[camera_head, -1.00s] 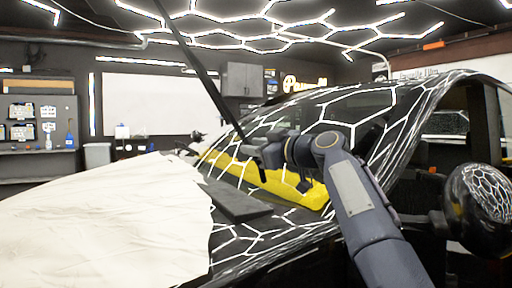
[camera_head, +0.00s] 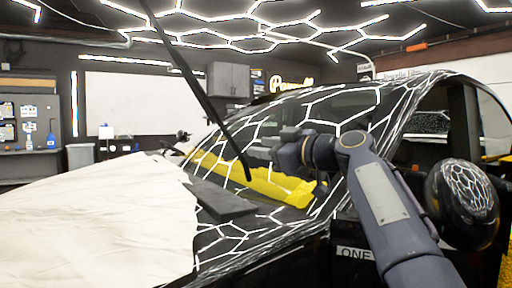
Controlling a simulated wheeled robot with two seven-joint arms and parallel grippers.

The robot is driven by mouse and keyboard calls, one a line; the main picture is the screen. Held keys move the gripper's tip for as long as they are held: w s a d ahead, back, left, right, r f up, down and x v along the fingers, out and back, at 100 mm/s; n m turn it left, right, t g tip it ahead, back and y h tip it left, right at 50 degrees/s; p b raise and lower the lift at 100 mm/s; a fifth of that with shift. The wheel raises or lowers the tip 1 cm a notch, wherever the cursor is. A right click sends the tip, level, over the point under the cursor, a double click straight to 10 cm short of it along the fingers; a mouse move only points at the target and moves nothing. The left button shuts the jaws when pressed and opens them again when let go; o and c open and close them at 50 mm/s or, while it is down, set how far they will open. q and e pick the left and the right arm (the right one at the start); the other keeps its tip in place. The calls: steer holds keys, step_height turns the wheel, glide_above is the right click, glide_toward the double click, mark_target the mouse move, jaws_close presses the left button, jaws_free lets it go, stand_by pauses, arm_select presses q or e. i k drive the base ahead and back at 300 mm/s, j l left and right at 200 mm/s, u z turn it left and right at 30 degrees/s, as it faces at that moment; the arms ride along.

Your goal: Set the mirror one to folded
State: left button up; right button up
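A black side mirror (camera_head: 463,203) with a white hexagon pattern reflected in it stands out from the car's near side, at the right. A white label reading "ONE" (camera_head: 357,253) is on the dark body panel below and left of it. My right gripper (camera_head: 267,157) is over the windshield, well left of the mirror and apart from it. Its fingers are dark against the dark glass, so I cannot tell whether they are open. My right forearm passes between the windshield and the mirror. My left gripper is not in view.
A yellow strip (camera_head: 285,188) lies along the windshield base, with a dark flat piece (camera_head: 222,199) before it. A long dark rod (camera_head: 207,98) slants up from there. A white cover (camera_head: 90,220) lies over the hood. A bin (camera_head: 80,157) stands behind.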

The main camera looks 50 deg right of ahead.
mark_target(469, 207)
steer(key=k+j, duration=0.2)
steer(key=j, duration=0.2)
steer(key=k+j, duration=0.2)
steer(key=j, duration=0.2)
steer(key=k+j, duration=0.2)
steer(key=j, duration=0.2)
